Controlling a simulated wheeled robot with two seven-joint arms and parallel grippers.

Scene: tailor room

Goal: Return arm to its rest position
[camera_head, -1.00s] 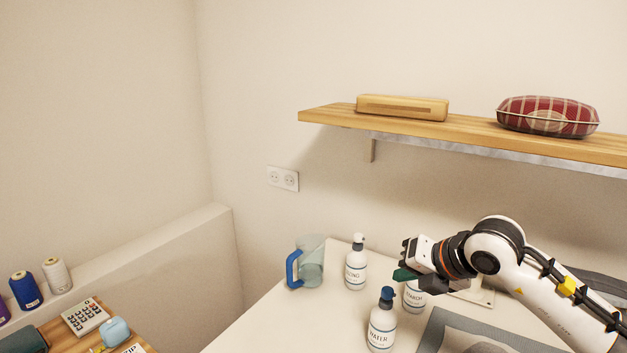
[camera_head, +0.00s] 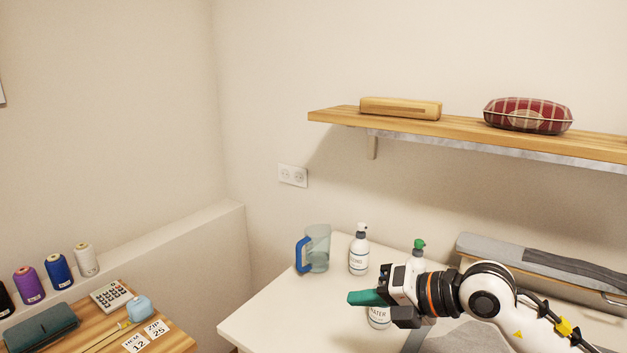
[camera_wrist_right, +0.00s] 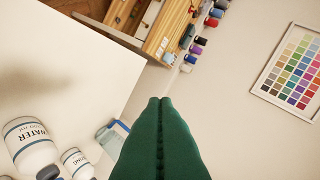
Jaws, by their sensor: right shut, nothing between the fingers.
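My right gripper (camera_head: 350,298) comes in from the right over the white table (camera_head: 270,313) in the head view. Its green fingers are together with nothing between them, pointing left. The shut fingers also fill the lower middle of the right wrist view (camera_wrist_right: 160,135). The WATER bottle (camera_head: 379,316) stands just behind and below the gripper, partly hidden by it. My left gripper is not in view.
A blue-handled jug (camera_head: 318,250) and a white bottle (camera_head: 359,252) stand near the table's back edge. A green-topped bottle (camera_head: 419,246) is mostly hidden behind my arm. A wooden shelf (camera_head: 340,117) hangs above. The table's front left is clear.

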